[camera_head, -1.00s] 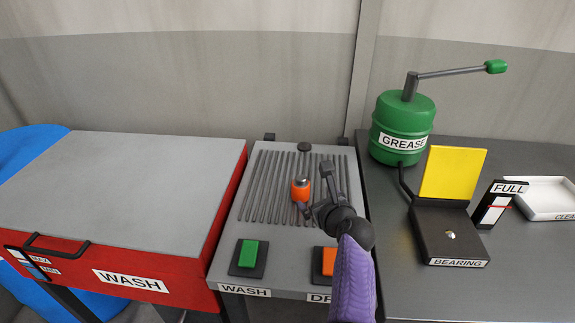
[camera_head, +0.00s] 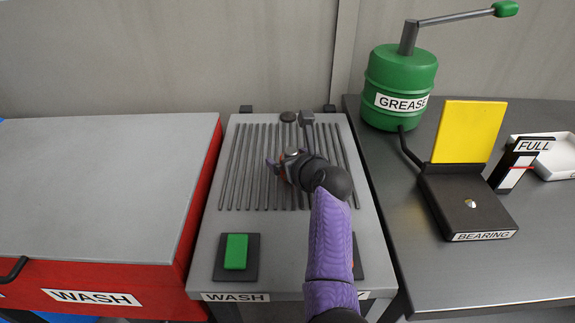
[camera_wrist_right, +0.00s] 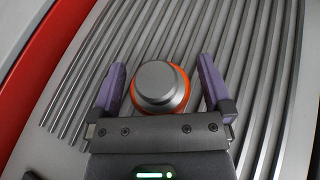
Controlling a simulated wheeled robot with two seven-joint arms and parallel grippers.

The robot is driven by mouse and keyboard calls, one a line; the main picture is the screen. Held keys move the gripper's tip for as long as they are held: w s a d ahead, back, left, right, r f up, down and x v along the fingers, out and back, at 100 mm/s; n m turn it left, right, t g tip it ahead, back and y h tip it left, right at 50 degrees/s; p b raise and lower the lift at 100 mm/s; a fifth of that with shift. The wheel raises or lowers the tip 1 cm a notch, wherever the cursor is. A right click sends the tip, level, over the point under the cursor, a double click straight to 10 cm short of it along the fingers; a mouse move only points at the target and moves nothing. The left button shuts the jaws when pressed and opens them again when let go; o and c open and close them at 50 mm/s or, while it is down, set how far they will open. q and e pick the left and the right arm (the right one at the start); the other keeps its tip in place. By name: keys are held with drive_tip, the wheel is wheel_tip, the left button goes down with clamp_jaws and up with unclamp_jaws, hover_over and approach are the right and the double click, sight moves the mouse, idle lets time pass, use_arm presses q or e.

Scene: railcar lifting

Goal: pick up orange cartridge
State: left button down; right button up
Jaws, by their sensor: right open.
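The orange cartridge (camera_wrist_right: 160,88) shows in the right wrist view as a round grey metal cap with an orange rim around it. It stands on the ribbed grey drain surface (camera_head: 240,165). My right gripper (camera_head: 284,163) is open, with a purple finger on each side of the cartridge in the wrist view. Gaps show between the fingers and the orange rim. In the head view my gripper and arm hide nearly all of the cartridge. My left gripper is not in view.
The red WASH box (camera_head: 120,200) with its grey lid stands left. A green button (camera_head: 236,251) sits in front of the ribs; my arm mostly covers the orange button. Right are the green GREASE can (camera_head: 398,85), the yellow-backed BEARING block (camera_head: 468,205) and the FULL gauge (camera_head: 517,165).

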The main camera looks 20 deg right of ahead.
drive_tip(key=c, duration=1.3)
